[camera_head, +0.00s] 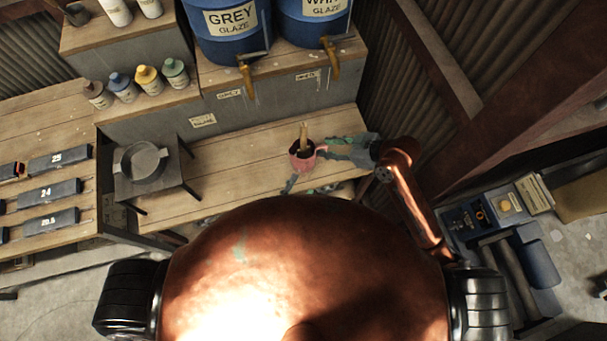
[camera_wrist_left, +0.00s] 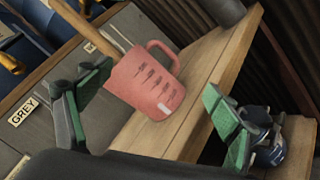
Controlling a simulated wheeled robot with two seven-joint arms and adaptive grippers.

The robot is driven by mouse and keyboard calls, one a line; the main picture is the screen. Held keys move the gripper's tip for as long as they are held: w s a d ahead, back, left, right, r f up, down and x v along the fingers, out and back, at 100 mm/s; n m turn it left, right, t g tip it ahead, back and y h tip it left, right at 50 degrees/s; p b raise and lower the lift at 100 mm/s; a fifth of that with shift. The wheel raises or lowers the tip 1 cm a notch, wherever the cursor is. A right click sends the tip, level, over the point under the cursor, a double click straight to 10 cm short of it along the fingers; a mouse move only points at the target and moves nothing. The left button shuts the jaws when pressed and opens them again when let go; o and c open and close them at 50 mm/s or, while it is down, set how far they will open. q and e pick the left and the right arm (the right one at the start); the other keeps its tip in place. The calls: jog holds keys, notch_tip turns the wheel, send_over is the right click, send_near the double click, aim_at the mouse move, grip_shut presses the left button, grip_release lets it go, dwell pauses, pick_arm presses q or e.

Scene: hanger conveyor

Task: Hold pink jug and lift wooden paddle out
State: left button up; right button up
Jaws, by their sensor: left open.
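The pink jug (camera_head: 302,160) stands on the wooden bench, and a wooden paddle (camera_head: 303,134) sticks up out of it. In the left wrist view the jug (camera_wrist_left: 152,88) has marks on its side and its handle to the right; the paddle (camera_wrist_left: 84,25) leans up to the left. My left gripper (camera_wrist_left: 158,80) is open, with one green-padded finger on each side of the jug and gaps visible. In the head view it is low, below the jug, and partly hidden. My right gripper (camera_head: 330,148) is beside the jug on the right, its fingers apart, not around the paddle.
A small dark stand (camera_head: 160,188) with a round grey pan stands left of the jug. Blue glaze barrels (camera_head: 228,40) with taps stand on the raised step behind. Several bottles (camera_head: 148,80) stand on a lower step. A corrugated wall borders the bench on the right.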

aim_at(304, 156)
pick_arm(q)
jog(key=w+n+y, duration=0.1)
jog(key=n, duration=0.2)
jog(key=w+n+t+y, duration=0.1)
jog(key=n+y, duration=0.1)
jog(key=n, duration=0.1)
jog(key=w+r+n+y, duration=0.1)
jog(key=n, duration=0.2)
jog(key=shift+w+t, duration=0.1)
jog(key=shift+t, duration=0.3)
jog(key=n+y, duration=0.2)
jog(key=n, duration=0.1)
jog(key=shift+w+f+n, duration=0.15)
jog(key=shift+w+n, duration=0.15)
jog(key=shift+w, duration=0.05)
jog(key=n+y, duration=0.2)
jog(key=n, duration=0.1)
jog(key=f+n, duration=0.1)
jog(key=n, duration=0.1)
jog(key=shift+w+d+g+y, duration=0.15)
jog(key=shift+w+g+y, duration=0.2)
jog(key=shift+g+y, duration=0.05)
jog(key=shift+w, duration=0.6)
jog(key=w, duration=0.6)
jog(key=shift+w, duration=0.3)
